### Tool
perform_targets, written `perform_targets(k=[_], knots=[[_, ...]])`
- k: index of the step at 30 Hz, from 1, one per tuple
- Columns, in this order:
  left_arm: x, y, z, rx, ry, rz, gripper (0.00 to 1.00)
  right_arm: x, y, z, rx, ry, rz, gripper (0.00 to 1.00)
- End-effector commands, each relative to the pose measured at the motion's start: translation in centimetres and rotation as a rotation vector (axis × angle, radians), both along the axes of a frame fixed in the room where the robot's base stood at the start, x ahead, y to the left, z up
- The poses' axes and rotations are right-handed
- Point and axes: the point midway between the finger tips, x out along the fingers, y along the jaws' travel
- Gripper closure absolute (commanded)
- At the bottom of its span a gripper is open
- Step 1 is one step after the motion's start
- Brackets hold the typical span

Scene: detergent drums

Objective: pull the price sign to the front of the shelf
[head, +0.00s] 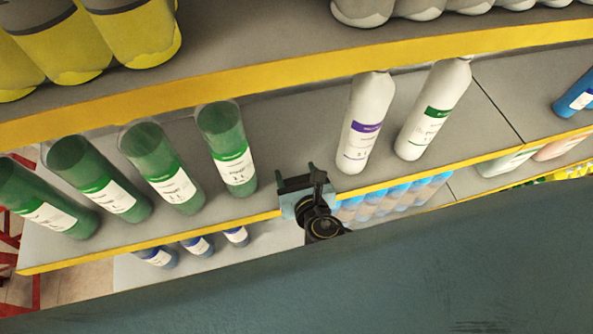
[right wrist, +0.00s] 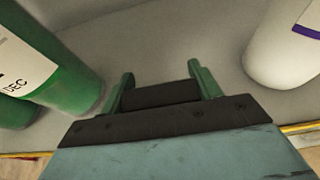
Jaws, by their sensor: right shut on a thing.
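My right gripper (head: 295,172) is at the front edge of the middle shelf, between the green bottles and the white bottles. In the right wrist view, its two green fingers (right wrist: 160,72) stand on either side of a dark, bar-like piece (right wrist: 160,93). I take this to be the price sign, seen nearly edge-on and held between the fingers. Its face and any print are hidden. In the head view the dark piece (head: 295,184) shows small, just above the yellow shelf edge. My left gripper is not in view.
Several green bottles (head: 226,150) stand left of the gripper, the nearest one close by. Two white bottles (head: 366,125) stand to its right. The grey shelf (head: 285,135) behind the gripper is bare. An upper shelf with a yellow edge (head: 250,78) runs above.

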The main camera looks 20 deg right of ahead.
Motion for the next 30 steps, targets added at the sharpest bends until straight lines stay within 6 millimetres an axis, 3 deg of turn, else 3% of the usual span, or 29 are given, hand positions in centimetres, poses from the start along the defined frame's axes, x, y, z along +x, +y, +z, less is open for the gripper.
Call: perform_targets(k=[1,2,7,19,30], knots=[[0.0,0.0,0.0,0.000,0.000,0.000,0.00,0.0,0.0,-0.1,-0.001,0.002,0.000,0.81],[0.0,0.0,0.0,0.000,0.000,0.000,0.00,0.0,0.0,-0.1,-0.001,0.002,0.000,0.35],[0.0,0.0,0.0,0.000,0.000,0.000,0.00,0.0,0.0,-0.1,-0.001,0.001,0.000,0.12],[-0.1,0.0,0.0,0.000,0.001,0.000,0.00,-0.8,0.0,0.3,0.001,0.001,0.001,0.12],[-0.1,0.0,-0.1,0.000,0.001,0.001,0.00,-8.0,0.0,3.2,0.001,0.005,0.001,0.12]])
